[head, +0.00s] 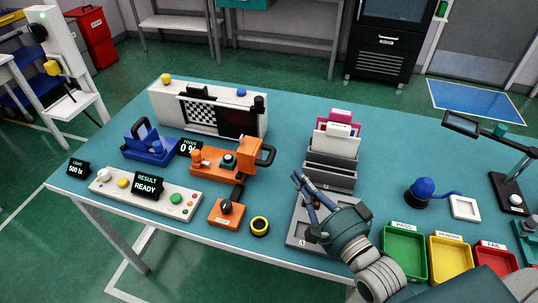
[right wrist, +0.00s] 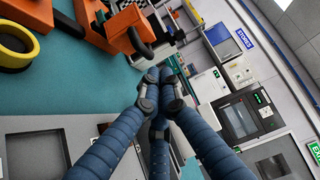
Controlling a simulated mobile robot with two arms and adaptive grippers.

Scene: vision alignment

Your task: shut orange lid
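The orange fixture (head: 219,164) stands on the teal table, left of centre in the head view. Its orange lid (head: 244,169) appears raised at the fixture's right end, with a black handle (head: 266,156) sticking out to the right. In the right wrist view, orange parts with a black handle (right wrist: 141,43) show at the upper left. My right gripper (head: 300,178) is right of the fixture, above a grey tray and apart from the lid. Its blue fingertips come together in the wrist view (right wrist: 160,74), with nothing between them. My left gripper is out of view.
A blue fixture (head: 149,143) stands left of the orange one. An orange block with a black knob (head: 226,212) and a yellow-black ring (head: 260,227) lie in front. A grey rack (head: 331,170) stands behind my gripper. Coloured bins (head: 404,253) stand at right.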

